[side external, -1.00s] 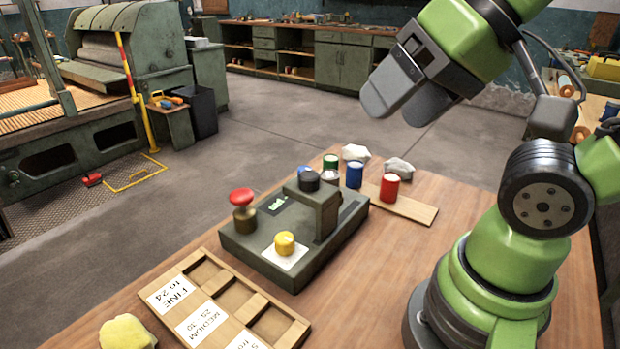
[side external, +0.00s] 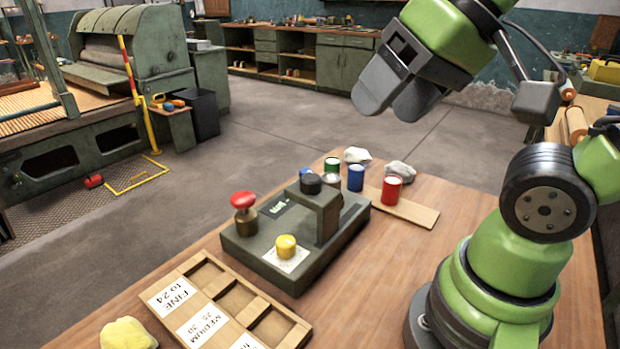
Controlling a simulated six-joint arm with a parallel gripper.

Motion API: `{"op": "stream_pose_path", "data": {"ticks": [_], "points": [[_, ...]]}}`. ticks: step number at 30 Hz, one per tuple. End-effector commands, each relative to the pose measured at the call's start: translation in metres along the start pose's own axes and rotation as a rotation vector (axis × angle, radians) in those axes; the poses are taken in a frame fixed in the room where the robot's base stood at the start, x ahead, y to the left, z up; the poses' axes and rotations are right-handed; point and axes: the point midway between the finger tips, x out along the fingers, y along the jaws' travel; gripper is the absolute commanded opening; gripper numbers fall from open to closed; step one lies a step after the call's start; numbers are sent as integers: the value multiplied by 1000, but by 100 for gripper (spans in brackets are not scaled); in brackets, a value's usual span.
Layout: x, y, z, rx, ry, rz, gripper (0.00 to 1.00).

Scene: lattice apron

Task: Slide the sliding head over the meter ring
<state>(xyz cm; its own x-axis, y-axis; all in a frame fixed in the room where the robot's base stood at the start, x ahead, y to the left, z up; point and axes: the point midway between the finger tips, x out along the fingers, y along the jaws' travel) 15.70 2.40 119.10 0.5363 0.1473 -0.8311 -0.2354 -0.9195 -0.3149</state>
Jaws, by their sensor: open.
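The meter (side external: 262,250) is a dark grey-green box on the wooden table. Its sliding head (side external: 318,200) is a raised block with a black knob (side external: 311,184) on top, at the box's right rear part. A yellow spool (side external: 286,246) stands upright on a white plate (side external: 287,259) at the box's front; the meter ring is not clearly visible there. The head is beside the yellow spool, not over it. My gripper (side external: 393,105) is open and empty, high above the table and behind and right of the meter, touching nothing.
A red mushroom-shaped knob (side external: 243,202) stands at the meter's left. Red (side external: 391,189), blue (side external: 355,178) and green (side external: 332,165) spools stand behind, near a wooden board (side external: 420,212) and white cloth lumps (side external: 357,155). A labelled sorting tray (side external: 250,318) and yellow sponge (side external: 128,333) are in front.

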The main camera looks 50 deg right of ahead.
Motion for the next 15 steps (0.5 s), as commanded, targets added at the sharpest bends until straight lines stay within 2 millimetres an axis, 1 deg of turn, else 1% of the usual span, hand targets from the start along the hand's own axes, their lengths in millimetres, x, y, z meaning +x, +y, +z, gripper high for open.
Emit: {"op": "stream_pose_path", "data": {"ticks": [5,8,9,12,15], "points": [[24,0,-40,-52,-146,103,65],[46,5,-62,-86,-237,161,65],[57,8,-70,-99,-274,183,65],[83,16,-86,-128,-359,232,65],[106,25,-97,-151,-431,270,65]]}}
